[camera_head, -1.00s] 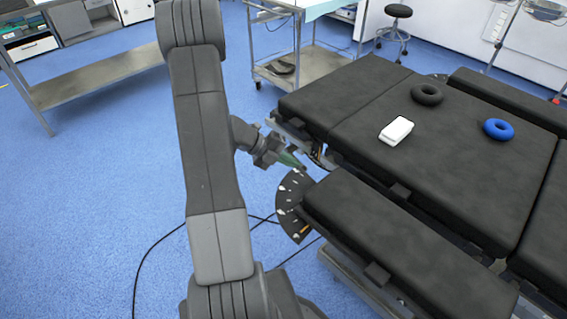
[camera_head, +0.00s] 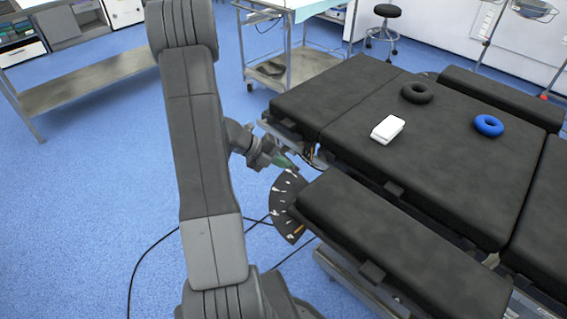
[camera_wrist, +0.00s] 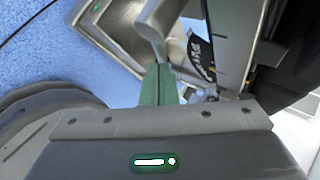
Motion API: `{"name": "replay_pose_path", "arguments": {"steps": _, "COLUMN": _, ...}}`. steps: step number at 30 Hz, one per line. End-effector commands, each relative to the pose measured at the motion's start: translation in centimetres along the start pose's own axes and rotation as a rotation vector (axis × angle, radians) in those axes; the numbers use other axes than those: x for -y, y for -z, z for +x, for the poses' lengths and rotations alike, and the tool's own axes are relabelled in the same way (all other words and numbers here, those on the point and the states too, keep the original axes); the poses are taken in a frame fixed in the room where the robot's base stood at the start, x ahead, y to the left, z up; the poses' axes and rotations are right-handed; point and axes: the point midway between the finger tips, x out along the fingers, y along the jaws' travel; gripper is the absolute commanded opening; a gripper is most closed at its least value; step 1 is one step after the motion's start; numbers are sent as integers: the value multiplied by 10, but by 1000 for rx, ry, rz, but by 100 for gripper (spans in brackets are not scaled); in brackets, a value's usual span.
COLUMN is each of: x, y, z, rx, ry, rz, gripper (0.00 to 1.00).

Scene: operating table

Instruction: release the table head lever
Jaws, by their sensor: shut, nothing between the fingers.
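The operating table (camera_head: 440,150) has black padded sections. My gripper (camera_head: 285,162) is at the table's near left side, by the gap between the large pad and the separate narrower pad (camera_head: 390,235). In the wrist view its green fingers (camera_wrist: 158,86) are closed together and empty. A rounded grey metal bar (camera_wrist: 152,38) shows just beyond the fingertips. I cannot tell whether it is the head lever or whether the fingers touch it. No lever is clearly seen in the head view, where my arm and the pads hide part of the table's side.
A black fan-shaped plate with pale marks (camera_head: 287,207) stands out below the gripper. A white box (camera_head: 387,129), a black ring (camera_head: 417,93) and a blue ring (camera_head: 489,125) lie on the table. Cables (camera_head: 150,250) lie on the blue floor. A metal trolley (camera_head: 300,65) stands behind.

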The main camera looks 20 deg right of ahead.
Motion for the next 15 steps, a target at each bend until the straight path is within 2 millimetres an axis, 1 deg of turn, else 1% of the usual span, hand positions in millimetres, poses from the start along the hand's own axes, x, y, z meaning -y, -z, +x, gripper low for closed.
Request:
{"name": "replay_pose_path", "arguments": {"steps": 8, "x": -3, "y": 0, "z": 4, "rx": 47, "ry": -50, "rz": 50, "gripper": 0}}
{"name": "replay_pose_path", "arguments": {"steps": 15, "x": -13, "y": -1, "z": 11, "rx": 147, "ry": -156, "rz": 157, "gripper": 0}}
